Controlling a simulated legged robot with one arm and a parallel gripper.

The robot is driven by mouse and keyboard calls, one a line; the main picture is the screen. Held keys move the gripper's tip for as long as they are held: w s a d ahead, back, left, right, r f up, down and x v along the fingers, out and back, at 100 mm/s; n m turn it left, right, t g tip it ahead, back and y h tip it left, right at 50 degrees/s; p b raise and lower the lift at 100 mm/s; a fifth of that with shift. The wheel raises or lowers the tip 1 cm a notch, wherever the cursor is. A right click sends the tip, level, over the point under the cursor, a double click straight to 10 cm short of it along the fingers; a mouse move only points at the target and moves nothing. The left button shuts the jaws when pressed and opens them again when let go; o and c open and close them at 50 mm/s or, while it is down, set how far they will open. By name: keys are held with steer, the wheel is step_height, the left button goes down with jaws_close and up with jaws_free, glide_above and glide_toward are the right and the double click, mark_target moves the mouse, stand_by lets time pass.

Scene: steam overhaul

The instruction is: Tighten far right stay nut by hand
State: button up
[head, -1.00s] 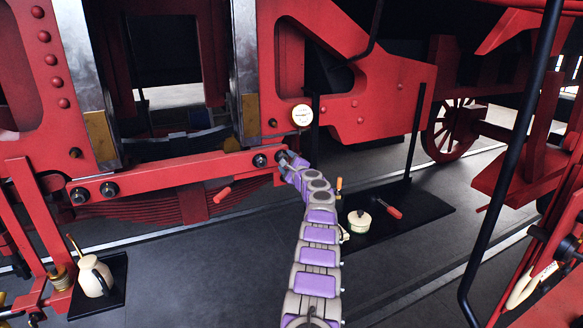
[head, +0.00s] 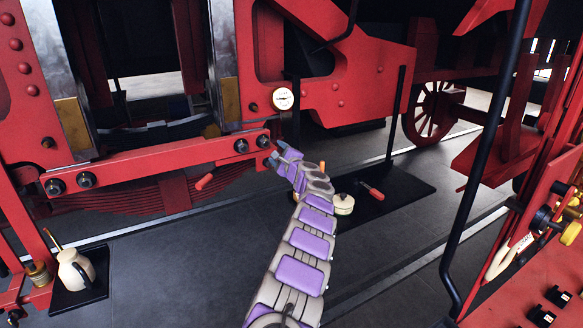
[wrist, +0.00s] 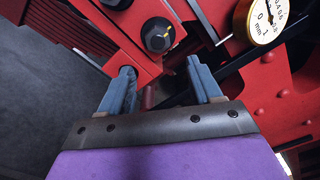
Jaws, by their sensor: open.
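A red stay bar (head: 160,160) runs across the engine frame, with dark nuts near both ends. The far right stay nut (head: 263,141) is uncovered, beside another nut (head: 241,146). My gripper (head: 276,157) is open, just below and right of that nut. In the wrist view both blue fingers of my gripper (wrist: 160,68) are apart, with no nut between them. The left finger overlaps the bar's end in the picture; I cannot tell whether they touch.
A dial gauge (head: 283,98) stands close to the right of the nut. A black mat (head: 405,190) holds a cream round tin (head: 343,204) and a red-handled tool (head: 371,189). A cream jug (head: 75,268) stands at lower left. The floor between is clear.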

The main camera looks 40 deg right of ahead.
steer(key=b+v, duration=0.1)
steer(key=v, duration=0.8)
steer(key=shift+s+f+b, duration=0.2)
steer(key=shift+s+b, duration=0.15)
steer(key=shift+s, duration=0.1)
stand_by(0.6)
